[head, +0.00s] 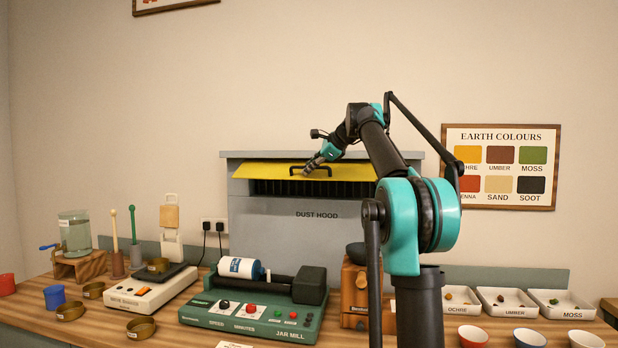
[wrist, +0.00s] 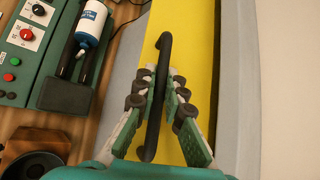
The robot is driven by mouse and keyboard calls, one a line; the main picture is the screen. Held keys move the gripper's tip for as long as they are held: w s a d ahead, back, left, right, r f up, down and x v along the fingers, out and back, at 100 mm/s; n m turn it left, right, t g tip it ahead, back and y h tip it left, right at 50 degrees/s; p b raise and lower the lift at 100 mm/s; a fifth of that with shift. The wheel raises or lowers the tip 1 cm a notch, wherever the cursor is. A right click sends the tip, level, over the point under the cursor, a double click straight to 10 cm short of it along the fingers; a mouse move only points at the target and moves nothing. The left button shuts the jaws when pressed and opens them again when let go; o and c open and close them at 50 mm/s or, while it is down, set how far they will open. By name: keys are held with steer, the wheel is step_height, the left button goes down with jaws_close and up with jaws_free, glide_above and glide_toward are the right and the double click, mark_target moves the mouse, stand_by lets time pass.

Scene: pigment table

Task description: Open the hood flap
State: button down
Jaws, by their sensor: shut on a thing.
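The hood flap (head: 270,172) is a yellow panel on the grey dust hood (head: 285,225), tilted outward above a dark slatted opening. The flap also fills the middle of the wrist view (wrist: 198,35). Its black bar handle (head: 297,168) runs lengthwise between my fingers in the wrist view (wrist: 163,60). My gripper (head: 316,165) is at the handle, with its green fingers on either side of the bar in the wrist view (wrist: 164,88). It is shut on the handle.
A green jar mill (head: 245,318) with a white jar (head: 240,267) stands in front of the hood. An orange-brown device (head: 354,290) stands to its right. White trays (head: 508,301) and small cups (head: 472,336) are at the right. The wall above the hood is clear.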

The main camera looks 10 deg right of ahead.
steer(key=shift+r+g, duration=0.3)
steer(key=shift+r, duration=0.1)
steer(key=shift+s+r, duration=0.1)
steer(key=shift+r, duration=0.7)
steer(key=c, duration=1.9)
jaws_free()
steer(key=shift+o, duration=0.2)
steer(key=v, duration=1.2)
